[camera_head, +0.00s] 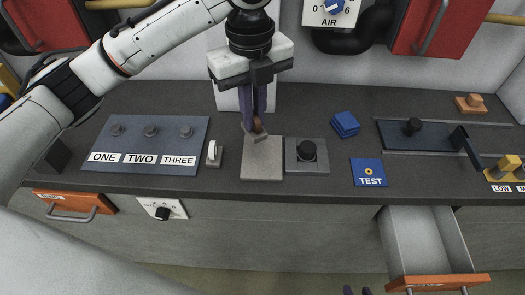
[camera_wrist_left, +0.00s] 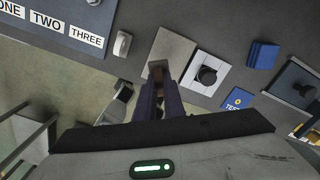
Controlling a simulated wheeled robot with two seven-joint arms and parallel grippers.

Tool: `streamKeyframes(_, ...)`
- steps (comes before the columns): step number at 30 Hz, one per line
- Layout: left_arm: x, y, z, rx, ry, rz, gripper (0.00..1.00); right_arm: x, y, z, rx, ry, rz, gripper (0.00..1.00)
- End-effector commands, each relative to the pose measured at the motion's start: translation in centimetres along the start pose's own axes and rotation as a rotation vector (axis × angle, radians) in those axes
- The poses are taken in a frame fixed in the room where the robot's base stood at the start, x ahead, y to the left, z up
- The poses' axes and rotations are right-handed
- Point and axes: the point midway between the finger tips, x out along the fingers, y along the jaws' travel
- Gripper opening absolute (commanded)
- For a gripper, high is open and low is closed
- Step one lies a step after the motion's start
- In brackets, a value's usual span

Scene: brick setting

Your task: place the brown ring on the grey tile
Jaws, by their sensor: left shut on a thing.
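My left gripper (camera_head: 257,122) reaches down from the top with its purple fingers shut on the brown ring (camera_head: 258,127). Only a small part of the ring shows between the fingertips; the fingers hide the rest. The ring is at the back edge of the light grey tile (camera_head: 262,168); I cannot tell whether it touches it. In the left wrist view the fingers (camera_wrist_left: 158,75) point at the near edge of the tile (camera_wrist_left: 176,46). Two dark fingertips of my right gripper (camera_head: 357,291) show at the bottom edge of the head view, apart and with nothing visible between them.
Beside the tile are a white switch (camera_head: 214,153) on the left and a black knob on a grey plate (camera_head: 307,168) on the right. Blue blocks (camera_head: 345,124) and a blue TEST plate (camera_head: 368,181) lie further right. An open drawer (camera_head: 412,232) juts out below the counter.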

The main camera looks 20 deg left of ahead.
Motion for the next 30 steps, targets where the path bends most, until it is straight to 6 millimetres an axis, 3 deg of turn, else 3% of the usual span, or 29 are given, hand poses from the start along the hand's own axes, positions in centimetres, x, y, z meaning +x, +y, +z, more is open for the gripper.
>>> streamKeyframes(6,-1.1,-1.5,0.0,0.395,0.005,0.006,0.0,-0.3,0.0,-0.7,-0.001,0.007,0.0,0.3)
streamKeyframes(11,-1.1,-1.9,-0.1,0.527,0.008,0.009,0.0,-0.4,0.0,-0.7,-0.001,0.006,0.0,0.3)
streamKeyframes(21,4.2,-1.9,-0.1,0.55,0.009,0.011,0.0,-0.7,-0.1,-0.6,0.0,0.0,0.0,0.3)
streamKeyframes(30,7.2,-1.9,-0.1,0.548,0.009,0.011,0.0,-0.8,-0.1,-0.6,0.0,-0.002,0.0,0.3)
